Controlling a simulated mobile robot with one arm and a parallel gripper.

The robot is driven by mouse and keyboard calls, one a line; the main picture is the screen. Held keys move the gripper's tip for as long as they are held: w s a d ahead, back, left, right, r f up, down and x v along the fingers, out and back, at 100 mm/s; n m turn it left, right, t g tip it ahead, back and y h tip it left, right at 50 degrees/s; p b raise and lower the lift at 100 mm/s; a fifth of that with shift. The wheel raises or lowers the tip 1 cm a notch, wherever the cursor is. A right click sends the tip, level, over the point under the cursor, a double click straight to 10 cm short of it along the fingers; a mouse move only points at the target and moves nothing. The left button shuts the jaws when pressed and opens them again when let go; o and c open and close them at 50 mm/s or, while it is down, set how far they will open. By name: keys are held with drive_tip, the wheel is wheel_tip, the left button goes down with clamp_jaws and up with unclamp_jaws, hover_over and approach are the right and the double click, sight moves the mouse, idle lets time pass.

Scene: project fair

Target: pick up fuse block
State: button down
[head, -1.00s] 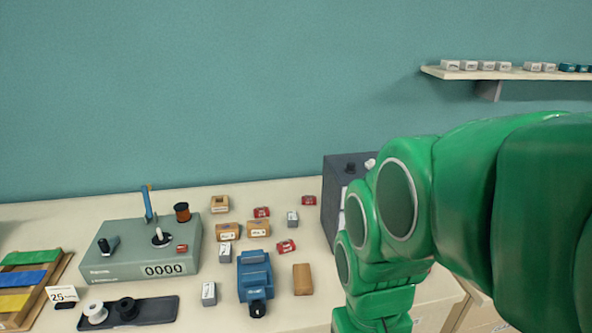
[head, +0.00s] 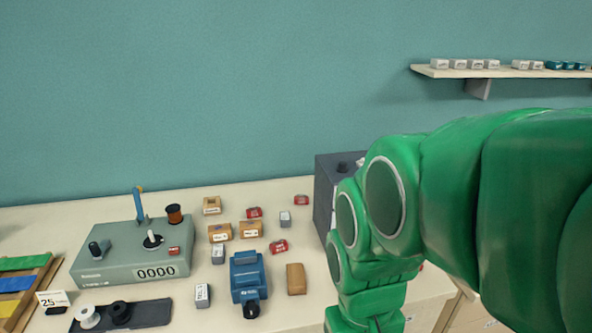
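Several small blocks lie on the cream table, and I cannot read which one is the fuse block. There are small red blocks, one of them (head: 278,247) beside the blue device and others farther back. There are small grey-white blocks, one of them (head: 203,296) left of the blue device. A plain brown block (head: 296,279) lies right of the blue device. My green arm comes in from the right and bends down at the table's right part. My gripper is not visible; the arm runs out of the bottom of the picture.
A grey-green machine (head: 135,262) with a 0000 counter stands at the left. A blue device (head: 248,277) stands in the middle near small labelled cardboard boxes (head: 220,233). A dark box (head: 326,190) stands partly behind my arm. A wall shelf (head: 450,73) hangs upper right.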

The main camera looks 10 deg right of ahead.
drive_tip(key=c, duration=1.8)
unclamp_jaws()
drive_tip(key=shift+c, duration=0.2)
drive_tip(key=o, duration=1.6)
